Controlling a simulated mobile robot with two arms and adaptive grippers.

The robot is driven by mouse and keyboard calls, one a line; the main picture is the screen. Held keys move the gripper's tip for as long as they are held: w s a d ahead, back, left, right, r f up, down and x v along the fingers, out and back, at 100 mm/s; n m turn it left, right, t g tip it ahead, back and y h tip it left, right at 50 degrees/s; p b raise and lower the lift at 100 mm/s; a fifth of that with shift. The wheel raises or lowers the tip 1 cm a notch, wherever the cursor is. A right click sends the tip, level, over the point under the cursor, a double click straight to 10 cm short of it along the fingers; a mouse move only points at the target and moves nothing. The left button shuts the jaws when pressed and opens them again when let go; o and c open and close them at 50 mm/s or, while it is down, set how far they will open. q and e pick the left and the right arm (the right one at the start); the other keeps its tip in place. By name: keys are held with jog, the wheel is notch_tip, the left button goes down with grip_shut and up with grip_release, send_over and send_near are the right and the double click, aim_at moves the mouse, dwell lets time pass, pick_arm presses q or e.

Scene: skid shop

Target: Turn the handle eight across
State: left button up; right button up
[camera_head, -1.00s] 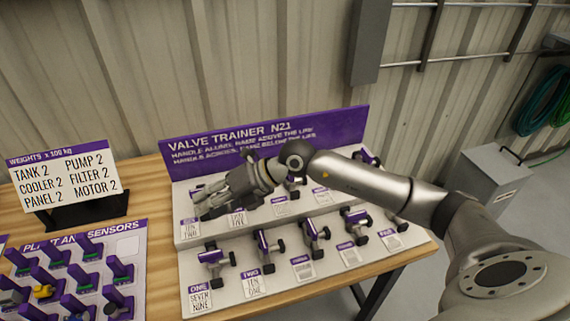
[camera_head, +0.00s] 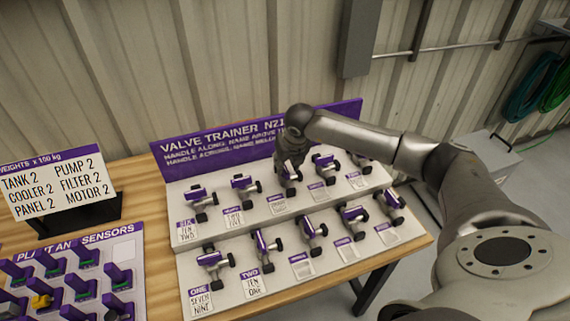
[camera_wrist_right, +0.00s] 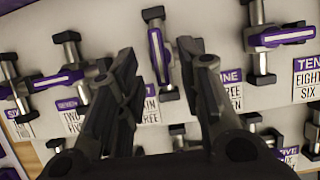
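The valve trainer (camera_head: 262,215) is a white two-step board with a purple back sign and two rows of small valves with purple handles. My right gripper (camera_head: 290,180) is over the middle valve of the upper row and hides most of it. In the right wrist view, my open gripper (camera_wrist_right: 165,105) has its two dark fingers apart. Handle eight (camera_wrist_right: 158,52) shows between and beyond them, lying along its pipe. Its card (camera_wrist_right: 150,103) is partly hidden by the left finger. I cannot tell whether a finger touches the handle. My left gripper is not in view.
Neighbouring handles seven (camera_wrist_right: 58,78) and nine (camera_wrist_right: 283,37) lie across, close on either side. The lower valve row stands in front. A weights sign (camera_head: 62,182) and a sensor board (camera_head: 75,275) are on the wooden table at left. A corrugated wall is behind.

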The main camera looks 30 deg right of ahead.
aim_at(285, 168)
jog(key=shift+x, duration=1.75)
grip_shut()
